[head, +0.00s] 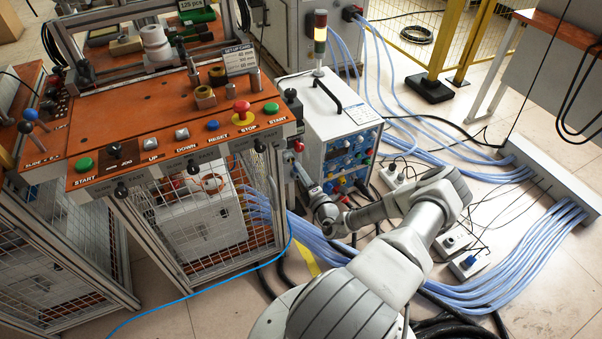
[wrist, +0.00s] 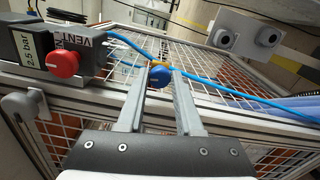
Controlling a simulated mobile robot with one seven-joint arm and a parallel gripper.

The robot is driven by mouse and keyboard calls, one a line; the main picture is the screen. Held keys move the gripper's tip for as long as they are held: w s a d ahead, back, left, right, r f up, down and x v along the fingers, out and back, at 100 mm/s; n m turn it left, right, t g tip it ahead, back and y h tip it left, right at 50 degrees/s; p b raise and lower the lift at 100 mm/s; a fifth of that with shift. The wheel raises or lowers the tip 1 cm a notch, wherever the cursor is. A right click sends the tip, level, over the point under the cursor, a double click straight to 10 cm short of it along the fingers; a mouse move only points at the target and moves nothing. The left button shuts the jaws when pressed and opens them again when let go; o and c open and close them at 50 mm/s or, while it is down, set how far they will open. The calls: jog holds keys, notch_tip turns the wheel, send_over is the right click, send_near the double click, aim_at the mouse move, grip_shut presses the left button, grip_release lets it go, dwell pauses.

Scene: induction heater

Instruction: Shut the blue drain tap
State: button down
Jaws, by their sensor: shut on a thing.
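The blue drain tap (wrist: 160,77) is a small round blue knob on a yellowish fitting, at the edge of the machine's wire cage. In the wrist view it sits between the two fingertips of my gripper (wrist: 161,80), which is shut on it. A pale mark shows on the knob, but its setting is too small to read. In the head view my gripper (head: 296,170) reaches to the right side of the orange-topped machine, and I cannot make out the tap there.
A red knob (wrist: 62,63) on a grey box marked VENT, with a 2.5 bar label, is left of my gripper. A thin blue hose (wrist: 214,84) runs by the tap. A white power unit (head: 325,120) stands close beside my arm, and cables (head: 500,285) cover much floor.

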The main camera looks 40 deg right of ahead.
jog(key=shift+m, duration=0.7)
jog(key=c, duration=0.6)
grip_release()
jog(key=p+v, duration=0.2)
jog(key=v, duration=1.5)
jog(key=shift+s, duration=0.25)
